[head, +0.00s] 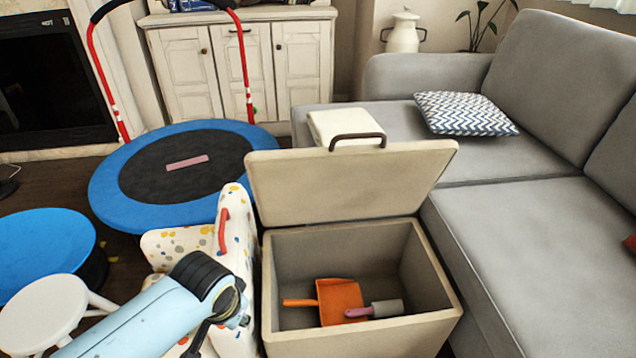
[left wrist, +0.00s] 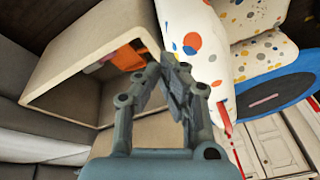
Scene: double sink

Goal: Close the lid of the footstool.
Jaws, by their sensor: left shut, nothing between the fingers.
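The footstool (head: 360,337) is a beige box standing in front of the grey sofa. Its lid (head: 350,185) is raised, leaning back from the rear edge, with a dark handle (head: 357,137) at its top edge. Inside lie an orange dustpan (head: 340,300) and a roller with a pink handle (head: 376,309). My left gripper (head: 200,345) is at the left of the footstool, mostly hidden by the wrist in the head view. In the left wrist view its fingers (left wrist: 165,65) are together and empty, with the box (left wrist: 45,60) beyond them. My right gripper is not visible.
A white, spotted chair (head: 238,225) stands close against the footstool's left side. The sofa (head: 500,250) borders its right side. A blue-rimmed trampoline (head: 110,195), a blue round stool (head: 45,245) and a white stool (head: 40,305) stand to the left.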

